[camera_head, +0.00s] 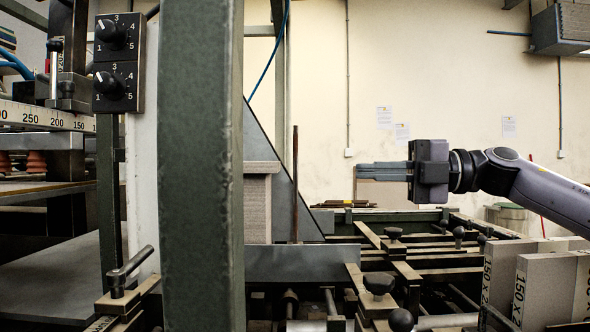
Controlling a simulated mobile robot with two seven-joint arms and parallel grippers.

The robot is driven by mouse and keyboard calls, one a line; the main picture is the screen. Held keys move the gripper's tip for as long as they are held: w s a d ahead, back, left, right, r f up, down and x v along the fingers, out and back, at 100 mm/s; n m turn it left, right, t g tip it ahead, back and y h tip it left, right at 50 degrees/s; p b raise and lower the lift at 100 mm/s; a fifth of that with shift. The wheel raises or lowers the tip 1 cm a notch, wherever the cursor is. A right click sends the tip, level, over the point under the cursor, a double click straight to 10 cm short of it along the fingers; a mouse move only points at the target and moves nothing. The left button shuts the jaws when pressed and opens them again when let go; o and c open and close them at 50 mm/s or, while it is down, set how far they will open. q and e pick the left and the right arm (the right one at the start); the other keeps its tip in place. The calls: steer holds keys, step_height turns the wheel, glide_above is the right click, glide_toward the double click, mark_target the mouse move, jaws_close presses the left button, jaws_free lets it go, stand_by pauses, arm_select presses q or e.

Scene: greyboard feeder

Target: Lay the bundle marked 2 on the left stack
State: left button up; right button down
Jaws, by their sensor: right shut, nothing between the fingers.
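My right gripper (364,172) reaches in from the right, its fingers pointing left, shut and empty in the air above the feeder frame. My left gripper is out of view. Two grey board bundles stand upright at the lower right, cut by the picture edge: a rear one (502,272) and a front one (552,292). Each has dark print reading about "150 x 2", partly hidden or cut. I cannot tell which is the one marked 2. A pale board stack (258,208) stands behind the thick green post; its left part is hidden, and I cannot tell whether it is the left stack.
The thick green post (202,180) blocks the left middle. A panel with two knobs (118,62) and a clamp lever (130,268) are left of it. Dark rails with black knobs (378,284) lie below my right gripper. The air around the gripper is free.

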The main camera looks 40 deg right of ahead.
arm_select(q)
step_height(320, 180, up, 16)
steer(key=p, duration=1.8)
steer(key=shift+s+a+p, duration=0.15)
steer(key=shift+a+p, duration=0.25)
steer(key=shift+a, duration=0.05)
arm_select(e)
steer(key=w+a, duration=0.6)
steer(key=w, duration=0.5)
steer(key=shift+w+a, duration=0.25)
steer(key=shift+w, duration=0.1)
